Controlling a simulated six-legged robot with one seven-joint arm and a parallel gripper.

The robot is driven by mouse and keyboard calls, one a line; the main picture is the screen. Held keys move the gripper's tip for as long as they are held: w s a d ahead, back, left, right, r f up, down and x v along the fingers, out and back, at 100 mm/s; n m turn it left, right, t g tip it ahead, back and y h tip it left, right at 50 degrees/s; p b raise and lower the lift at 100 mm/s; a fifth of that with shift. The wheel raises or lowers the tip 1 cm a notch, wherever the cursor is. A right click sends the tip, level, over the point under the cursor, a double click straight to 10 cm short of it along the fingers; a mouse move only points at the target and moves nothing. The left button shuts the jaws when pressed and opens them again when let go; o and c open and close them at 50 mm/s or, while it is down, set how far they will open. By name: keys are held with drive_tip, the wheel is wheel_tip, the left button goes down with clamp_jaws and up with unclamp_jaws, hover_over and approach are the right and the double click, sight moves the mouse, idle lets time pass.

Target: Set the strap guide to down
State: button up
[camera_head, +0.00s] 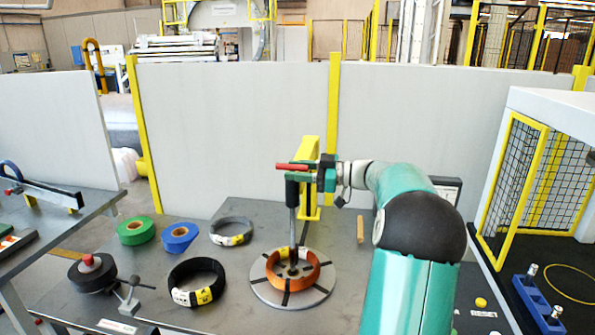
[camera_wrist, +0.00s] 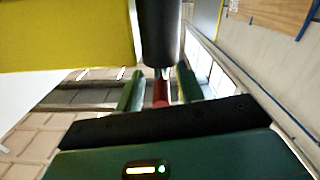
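The strap guide appears to be the upright black cylinder (camera_head: 292,192) on a grey rod, beside a yellow post (camera_head: 309,150), with a red handle bar (camera_head: 288,167) at its top. The rod stands above the round plate (camera_head: 262,290) holding a copper-coloured coil (camera_head: 311,272). My gripper (camera_head: 304,172) is at the handle, reaching in from the right. In the wrist view, its two green fingers (camera_wrist: 160,88) stand on either side of the red bar (camera_wrist: 160,93), with gaps showing. The black cylinder (camera_wrist: 158,30) is just beyond. Contact cannot be seen.
On the table are a black coil (camera_head: 180,275), a grey coil (camera_head: 232,226), a green roll (camera_head: 136,230), a blue roll (camera_head: 180,237) and a dark reel (camera_head: 88,275). A yellow-framed cage (camera_head: 520,180) stands at right. Pale panels close off the back.

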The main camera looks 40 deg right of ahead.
drive_tip(key=v, duration=1.4)
drive_tip(key=shift+a, duration=0.15)
